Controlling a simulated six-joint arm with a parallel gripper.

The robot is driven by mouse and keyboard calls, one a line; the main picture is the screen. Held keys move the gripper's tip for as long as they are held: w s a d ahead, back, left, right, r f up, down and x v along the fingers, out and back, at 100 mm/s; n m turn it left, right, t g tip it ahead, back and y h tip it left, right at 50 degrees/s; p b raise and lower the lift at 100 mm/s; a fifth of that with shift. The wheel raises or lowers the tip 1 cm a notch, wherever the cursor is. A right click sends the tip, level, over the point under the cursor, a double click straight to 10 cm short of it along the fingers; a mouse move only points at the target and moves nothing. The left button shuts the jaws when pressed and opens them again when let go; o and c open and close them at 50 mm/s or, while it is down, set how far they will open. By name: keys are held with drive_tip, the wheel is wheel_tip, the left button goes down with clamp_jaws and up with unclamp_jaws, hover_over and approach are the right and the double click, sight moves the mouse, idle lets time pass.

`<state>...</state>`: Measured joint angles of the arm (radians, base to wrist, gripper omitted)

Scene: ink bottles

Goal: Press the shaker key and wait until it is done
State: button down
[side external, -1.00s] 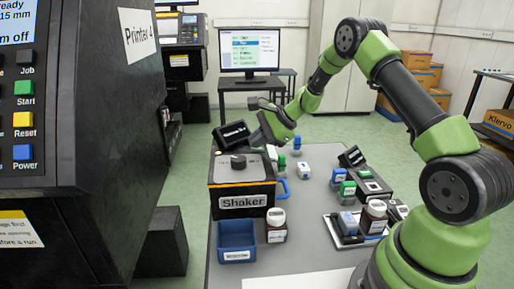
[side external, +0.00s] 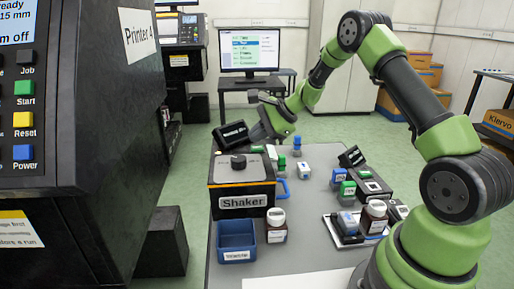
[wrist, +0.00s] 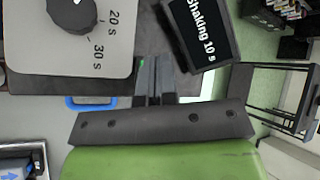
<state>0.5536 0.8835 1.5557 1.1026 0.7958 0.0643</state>
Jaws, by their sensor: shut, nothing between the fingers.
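The shaker (side external: 243,186) is a dark box with a light top, an orange stripe and a "Shaker" label. It stands on the bench, with a black dial (side external: 238,161) on top; the dial also shows in the wrist view (wrist: 72,12) beside "20 s" and "30 s". A tilted display (side external: 232,134) behind it reads "Shaking 10 s" in the wrist view (wrist: 203,32). My gripper (side external: 258,139) is shut and empty at the shaker's back right, by the display. A speck of green shows beside the fingertips (wrist: 153,62); the key itself cannot be made out, nor whether the fingers touch it.
A blue bin (side external: 237,240) and a brown white-capped bottle (side external: 276,224) stand in front of the shaker. To the right are small bottles with blue and green caps, a black device (side external: 370,186) and a tray (side external: 345,238) with bottles. A printer fills the left side.

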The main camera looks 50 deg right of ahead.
sight(258, 148)
drive_tip(key=shift+r, duration=0.15)
drive_tip(key=shift+r, duration=2.35)
